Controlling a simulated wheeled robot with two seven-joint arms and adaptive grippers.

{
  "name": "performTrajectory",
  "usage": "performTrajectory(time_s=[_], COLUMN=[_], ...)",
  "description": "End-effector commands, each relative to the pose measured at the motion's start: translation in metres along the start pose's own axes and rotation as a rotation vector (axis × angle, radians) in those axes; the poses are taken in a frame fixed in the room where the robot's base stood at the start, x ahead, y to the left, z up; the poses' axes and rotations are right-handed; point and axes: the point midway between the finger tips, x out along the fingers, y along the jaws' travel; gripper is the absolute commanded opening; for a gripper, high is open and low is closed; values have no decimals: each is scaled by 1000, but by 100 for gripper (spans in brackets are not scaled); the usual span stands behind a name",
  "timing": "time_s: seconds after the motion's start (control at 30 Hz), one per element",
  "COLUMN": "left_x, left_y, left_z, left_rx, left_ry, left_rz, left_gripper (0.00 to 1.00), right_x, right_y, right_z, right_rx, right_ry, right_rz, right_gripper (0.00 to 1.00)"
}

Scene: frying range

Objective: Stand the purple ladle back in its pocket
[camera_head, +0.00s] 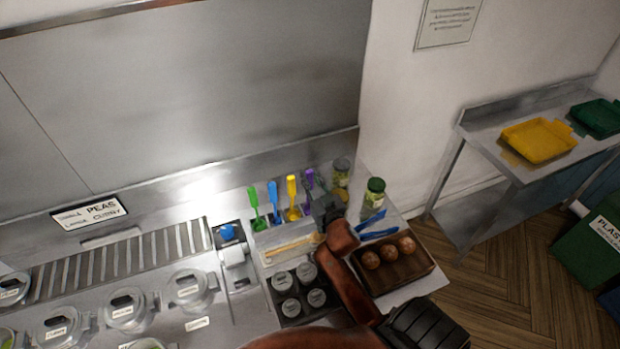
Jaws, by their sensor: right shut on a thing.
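The purple ladle (309,178) shows its handle upright at the right end of a row of coloured ladles, just behind my right gripper. My right gripper (322,207) is shut on the purple ladle; the fingers and wrist hide its lower part. Whether the ladle's lower end is inside a pocket cannot be made out. A green ladle (254,204), a blue ladle (273,199) and a yellow ladle (292,192) stand in the row to its left. My left gripper is not in view.
Jars (375,192) stand right of the row. Blue tongs (371,228) and a brown tray (415,268) of round items lie right of my arm. A wooden utensil (289,249) and dark-tray tins (308,272) are in front. A steel wall rises behind.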

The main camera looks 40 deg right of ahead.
Motion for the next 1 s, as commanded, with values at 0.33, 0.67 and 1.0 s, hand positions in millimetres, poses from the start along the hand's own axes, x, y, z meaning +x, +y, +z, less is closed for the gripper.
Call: performTrajectory(time_s=[0.33,0.67,1.0], left_x=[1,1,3], left_y=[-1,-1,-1], left_z=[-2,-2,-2], left_rx=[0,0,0], left_ry=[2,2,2], left_rz=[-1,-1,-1], left_gripper=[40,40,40], right_x=[0,0,-25], right_y=[0,0,0], right_z=[2,2,1], right_rx=[1,0,1], right_ry=[0,0,-1], right_rz=[0,0,0], right_gripper=[26,37,37])
